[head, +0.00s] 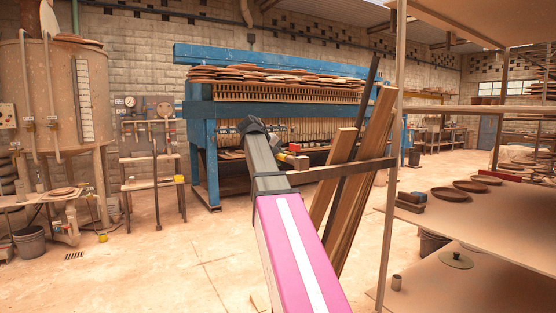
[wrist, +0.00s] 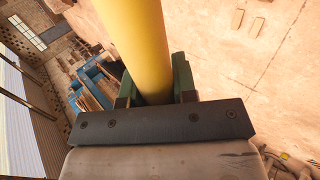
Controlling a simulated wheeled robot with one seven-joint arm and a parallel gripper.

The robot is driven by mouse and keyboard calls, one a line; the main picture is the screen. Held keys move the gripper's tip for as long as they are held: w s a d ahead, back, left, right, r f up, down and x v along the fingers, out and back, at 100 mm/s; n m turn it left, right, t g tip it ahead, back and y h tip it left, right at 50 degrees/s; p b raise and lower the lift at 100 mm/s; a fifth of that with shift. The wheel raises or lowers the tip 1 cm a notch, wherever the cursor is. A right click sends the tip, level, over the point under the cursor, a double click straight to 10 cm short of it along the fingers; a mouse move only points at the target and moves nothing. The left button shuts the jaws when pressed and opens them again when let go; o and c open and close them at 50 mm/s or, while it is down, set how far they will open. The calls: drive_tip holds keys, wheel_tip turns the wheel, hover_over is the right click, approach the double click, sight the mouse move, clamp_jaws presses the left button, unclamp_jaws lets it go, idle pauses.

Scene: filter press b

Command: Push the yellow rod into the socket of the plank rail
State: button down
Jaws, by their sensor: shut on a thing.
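The yellow rod (wrist: 137,40) fills the top middle of the wrist view and runs up out of the picture. My gripper (wrist: 154,82) has its two green fingers shut on the rod, one on each side. The plank rail (head: 345,169) is a brown horizontal bar across the leaning planks, close to the rod in the picture. I cannot make out its socket, nor whether the rod touches it.
Several tall planks (head: 343,200) lean at the rail. A shelf rack with a post (head: 391,190) and brown dishes (head: 450,194) stands at the right. A blue filter press (head: 205,150) is behind. Open floor (head: 160,265) lies at the left front.

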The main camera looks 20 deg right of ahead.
drive_tip(key=shift+s, duration=0.45)
drive_tip(key=c, duration=0.8)
unclamp_jaws()
drive_tip(key=v, duration=1)
drive_tip(key=shift+a+r, duration=0.25)
